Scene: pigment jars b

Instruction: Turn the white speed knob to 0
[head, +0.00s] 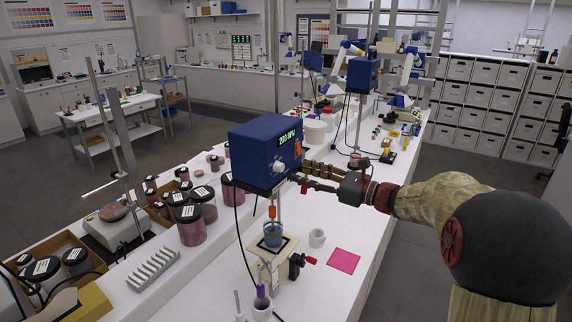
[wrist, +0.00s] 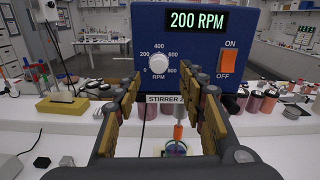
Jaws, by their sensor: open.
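The blue stirrer box (head: 262,150) stands over the bench, and its green display reads 200 RPM. In the wrist view the white speed knob (wrist: 158,63) is on the front panel of the blue box (wrist: 180,30), below the display (wrist: 196,20), with scale marks 0 to 800 partly visible. The knob also shows in the head view (head: 279,167). My gripper (wrist: 164,85) is open, its yellow-padded fingers spread just below and to either side of the knob, not gripping it. In the head view my gripper (head: 303,176) is close to the box's front.
An orange ON/OFF switch (wrist: 228,62) is right of the knob. Below the box are a stirring shaft and a beaker of blue liquid (head: 273,235). Dark-lidded jars (head: 190,225) stand at left.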

